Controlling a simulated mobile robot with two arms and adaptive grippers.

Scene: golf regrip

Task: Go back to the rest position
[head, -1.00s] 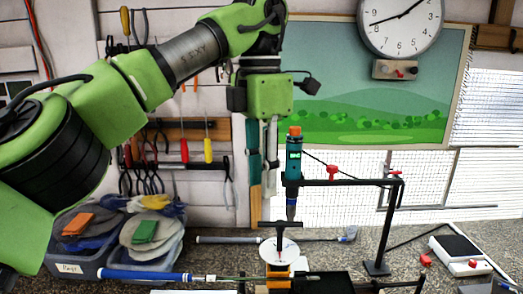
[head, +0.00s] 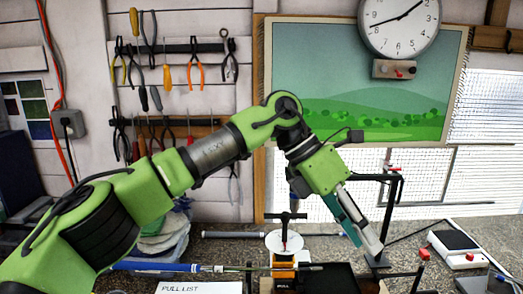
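My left gripper (head: 366,246) points down and to the right, in front of the black stand at the right of the bench. Its teal and pale fingers lie close side by side, and I cannot tell whether they are open or shut. I see nothing held between them. A golf club with a blue grip (head: 150,267) lies across the front of the bench. Its shaft runs to an orange vise (head: 284,270) with a white disc and a black T-handle (head: 285,217). My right gripper is not in view.
The black stand (head: 392,210) is partly hidden by my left gripper. A scale (head: 455,245) sits at the right. A paper marked PULL LIST (head: 200,288) lies at the front. Tools hang on the wall.

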